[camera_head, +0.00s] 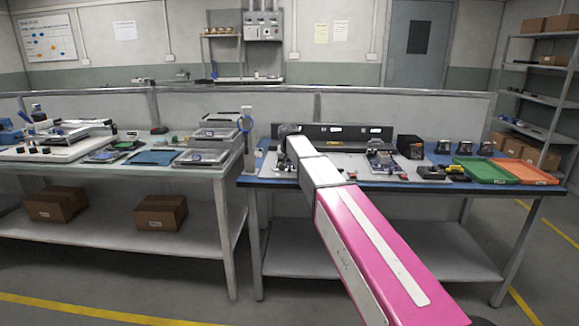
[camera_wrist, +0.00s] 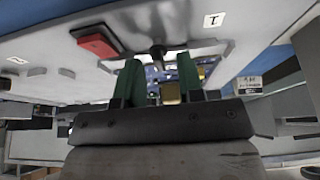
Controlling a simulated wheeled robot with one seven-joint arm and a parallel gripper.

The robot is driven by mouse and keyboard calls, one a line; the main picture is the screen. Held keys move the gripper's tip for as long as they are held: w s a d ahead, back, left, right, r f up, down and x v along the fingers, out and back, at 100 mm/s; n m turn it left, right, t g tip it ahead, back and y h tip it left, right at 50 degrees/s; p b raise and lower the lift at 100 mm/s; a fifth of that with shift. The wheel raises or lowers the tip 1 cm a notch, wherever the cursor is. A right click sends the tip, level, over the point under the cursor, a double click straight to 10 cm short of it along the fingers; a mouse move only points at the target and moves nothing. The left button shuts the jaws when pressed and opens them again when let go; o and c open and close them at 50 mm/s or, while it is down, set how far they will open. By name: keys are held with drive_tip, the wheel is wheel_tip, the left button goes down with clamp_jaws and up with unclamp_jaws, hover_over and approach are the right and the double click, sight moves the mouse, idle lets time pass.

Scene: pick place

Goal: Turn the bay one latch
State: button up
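In the wrist view my gripper (camera_wrist: 159,66) shows two green fingers standing apart, with a gap between them. A dark knob-like part (camera_wrist: 157,52) shows between the fingertips; I cannot tell whether it is the bay one latch or whether a finger touches it. A white label that seems to read 1 (camera_wrist: 213,20) is on the pale panel to the right. A red block (camera_wrist: 97,40) is to the left of the fingers. In the head view my arm reaches to the left end of the blue-edged bench, and its own links hide the fingers and latch.
A black panel (camera_head: 340,133) with white labels stands along the bench back. To the right are a black box (camera_head: 411,146), a green tray (camera_head: 486,171) and an orange tray (camera_head: 525,172). A post (camera_head: 248,135) rises left of my gripper, beside another bench (camera_head: 130,175).

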clamp_jaws()
drive_tip(key=shift+n, duration=0.3)
drive_tip(key=n+y, duration=0.1)
drive_tip(key=n, duration=0.2)
drive_tip(key=shift+d+n+y, duration=0.1)
drive_tip(key=shift+n+y, duration=0.3)
drive_tip(key=n+g+y, duration=0.1)
drive_tip(key=n, duration=0.3)
drive_tip(key=shift+w, duration=0.1)
drive_tip(key=n+g, duration=0.1)
drive_tip(key=n, duration=0.2)
drive_tip(key=n+g+y, duration=0.1)
drive_tip(key=n, duration=0.1)
drive_tip(key=shift+n+y, duration=0.3)
drive_tip(key=shift+n, duration=0.1)
drive_tip(key=shift+n+g, duration=0.7)
drive_tip(key=shift+n, duration=1.1)
